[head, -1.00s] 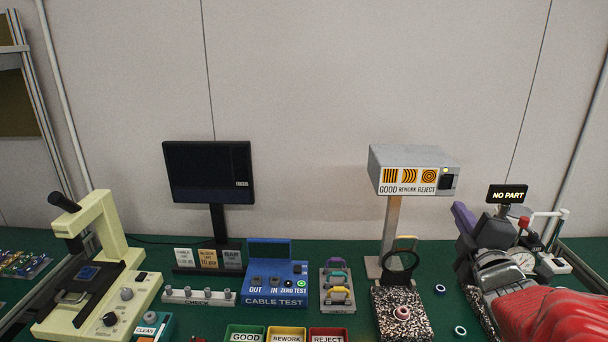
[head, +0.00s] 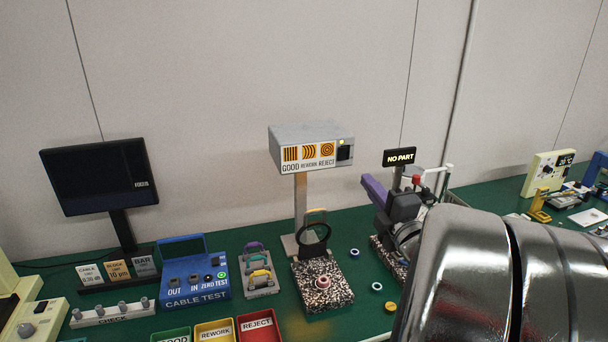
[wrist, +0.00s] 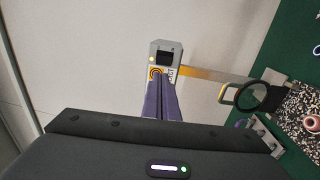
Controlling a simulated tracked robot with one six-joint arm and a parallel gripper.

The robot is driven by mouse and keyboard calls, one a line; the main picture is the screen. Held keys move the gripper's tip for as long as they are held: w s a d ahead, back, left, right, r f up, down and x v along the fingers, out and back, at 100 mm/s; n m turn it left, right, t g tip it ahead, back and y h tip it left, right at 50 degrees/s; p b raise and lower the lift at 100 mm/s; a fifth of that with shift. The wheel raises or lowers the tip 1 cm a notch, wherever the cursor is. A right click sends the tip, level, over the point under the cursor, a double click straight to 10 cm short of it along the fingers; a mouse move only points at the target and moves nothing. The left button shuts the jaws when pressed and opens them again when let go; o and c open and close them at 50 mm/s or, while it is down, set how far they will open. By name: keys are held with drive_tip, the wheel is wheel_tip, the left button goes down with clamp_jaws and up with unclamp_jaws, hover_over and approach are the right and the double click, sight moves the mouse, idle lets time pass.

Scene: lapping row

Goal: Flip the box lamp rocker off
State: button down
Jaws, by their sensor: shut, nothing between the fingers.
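The box lamp (head: 310,134) is a grey box on a post, with GOOD, REWORK and REJECT pictures on its front. Its dark rocker (head: 344,153) is at the right end of the front, below a lit yellow-green light (head: 341,141). In the wrist view the rocker (wrist: 165,57) shows beyond the fingertips, with the lit light (wrist: 152,59) beside it. My gripper (head: 366,180) has purple fingers, shut and empty, right of and lower than the box in the head view. In the wrist view my gripper (wrist: 158,77) points at the box front; contact cannot be told. The rocker's tilt is unclear.
A ring magnifier (head: 314,240) stands on a speckled block (head: 322,290) below the box. A NO PART sign (head: 399,157) is behind my gripper. A monitor (head: 98,178) and a blue cable tester (head: 194,285) stand left.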

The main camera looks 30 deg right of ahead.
sight(343, 151)
drive_tip(key=x, duration=1.2)
drive_tip(key=shift+w, duration=0.2)
